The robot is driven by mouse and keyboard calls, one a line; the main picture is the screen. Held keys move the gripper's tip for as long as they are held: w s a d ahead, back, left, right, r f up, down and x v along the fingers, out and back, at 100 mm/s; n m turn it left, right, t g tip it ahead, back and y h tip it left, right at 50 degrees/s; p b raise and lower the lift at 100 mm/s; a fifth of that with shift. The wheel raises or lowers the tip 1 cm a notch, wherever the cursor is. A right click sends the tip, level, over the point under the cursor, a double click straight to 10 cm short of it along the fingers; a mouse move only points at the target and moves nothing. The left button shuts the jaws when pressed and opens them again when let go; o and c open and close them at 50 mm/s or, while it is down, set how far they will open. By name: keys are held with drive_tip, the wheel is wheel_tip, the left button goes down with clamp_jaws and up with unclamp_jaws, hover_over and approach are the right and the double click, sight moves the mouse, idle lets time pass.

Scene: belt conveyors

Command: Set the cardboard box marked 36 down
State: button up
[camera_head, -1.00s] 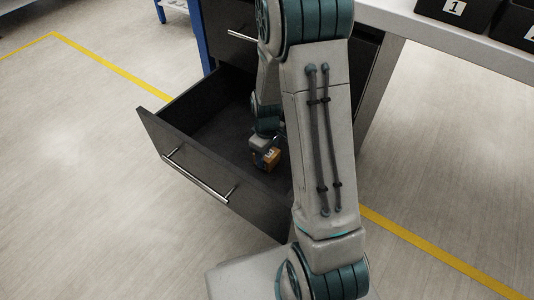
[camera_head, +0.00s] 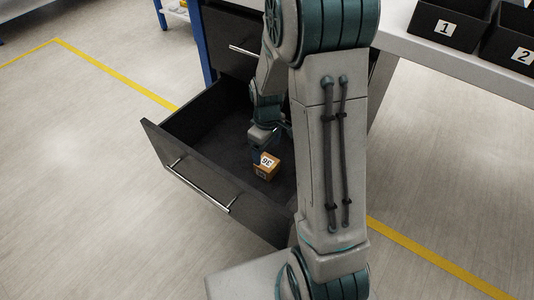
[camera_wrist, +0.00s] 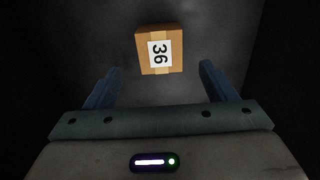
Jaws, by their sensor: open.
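The cardboard box marked 36 (camera_head: 267,168) sits on the floor of the open dark drawer (camera_head: 215,135), near its right side. In the wrist view the box (camera_wrist: 159,50) shows its white label with 36 turned sideways. My gripper (camera_wrist: 158,85) is open, with one finger on each side of the picture. The box lies beyond the fingertips, apart from them and roughly centred between them. In the head view my gripper (camera_head: 260,152) is just above and behind the box, partly hidden by my arm.
The drawer's front panel with a metal handle (camera_head: 200,186) faces the lower left. A closed drawer is above it. Black bins marked 1 (camera_head: 447,28) and 2 (camera_head: 520,55) stand on the table at upper right. Yellow lines mark the open floor.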

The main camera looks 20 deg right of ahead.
sight(267, 163)
drive_tip(key=s+a+r+m+t+p, duration=0.1)
drive_tip(key=s+a+r+m, duration=0.2)
drive_tip(key=s+r+m, duration=0.4)
drive_tip(key=s+r, duration=0.9)
drive_tip(key=shift+w+a, duration=0.1)
drive_tip(key=shift+c, duration=0.4)
idle(0.4)
